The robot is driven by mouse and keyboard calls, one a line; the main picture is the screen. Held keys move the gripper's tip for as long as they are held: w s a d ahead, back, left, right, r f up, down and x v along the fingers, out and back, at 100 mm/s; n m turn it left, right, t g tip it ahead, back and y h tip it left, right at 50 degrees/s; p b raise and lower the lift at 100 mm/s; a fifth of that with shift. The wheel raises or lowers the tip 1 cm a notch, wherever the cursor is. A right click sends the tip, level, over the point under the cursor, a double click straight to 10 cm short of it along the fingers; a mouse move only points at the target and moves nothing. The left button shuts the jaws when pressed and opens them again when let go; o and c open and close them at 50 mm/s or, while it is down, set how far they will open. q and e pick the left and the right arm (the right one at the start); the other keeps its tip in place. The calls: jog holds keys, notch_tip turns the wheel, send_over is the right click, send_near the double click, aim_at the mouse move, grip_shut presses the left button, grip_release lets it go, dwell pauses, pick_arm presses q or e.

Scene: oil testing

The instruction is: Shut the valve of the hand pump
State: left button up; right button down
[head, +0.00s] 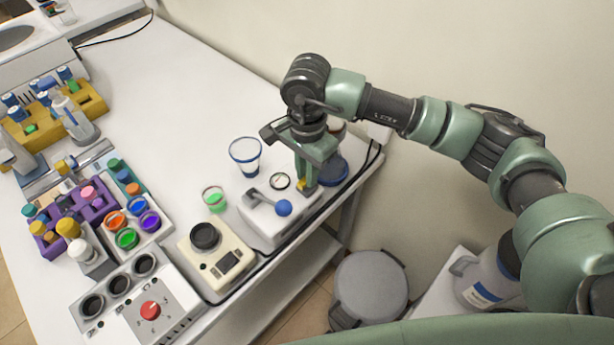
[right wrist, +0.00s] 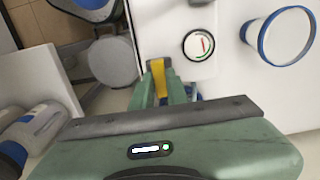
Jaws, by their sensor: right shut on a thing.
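The hand pump (head: 262,226) is a white block near the table's right edge, with a round gauge (head: 280,181) and a grey lever (head: 263,199) ending in a blue ball (head: 284,208). The gauge also shows in the right wrist view (right wrist: 198,45), with its needle visible. The pump's yellow valve (right wrist: 158,73) sits at the block's end. My right gripper (head: 304,183) points down over that end, shut on the yellow valve. Its fingers partly hide the valve. My left gripper is not in view.
A blue-rimmed cup (head: 245,155) and a small cup with green liquid (head: 214,199) stand left of the pump. A cream device (head: 216,254) is in front. A blue round item (head: 333,171) lies behind my gripper. The table's back middle is clear.

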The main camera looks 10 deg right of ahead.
dwell(0.3)
jog(key=c, duration=1.4)
grip_release()
jog(key=shift+w+r+b, duration=0.1)
jog(key=shift+r+b, duration=0.2)
jog(key=shift+r, duration=0.25)
notch_tip(320, 180, up, 7)
jog(key=shift+f+b, duration=0.15)
jog(key=shift+b, duration=0.75)
jog(key=shift+d, duration=0.1)
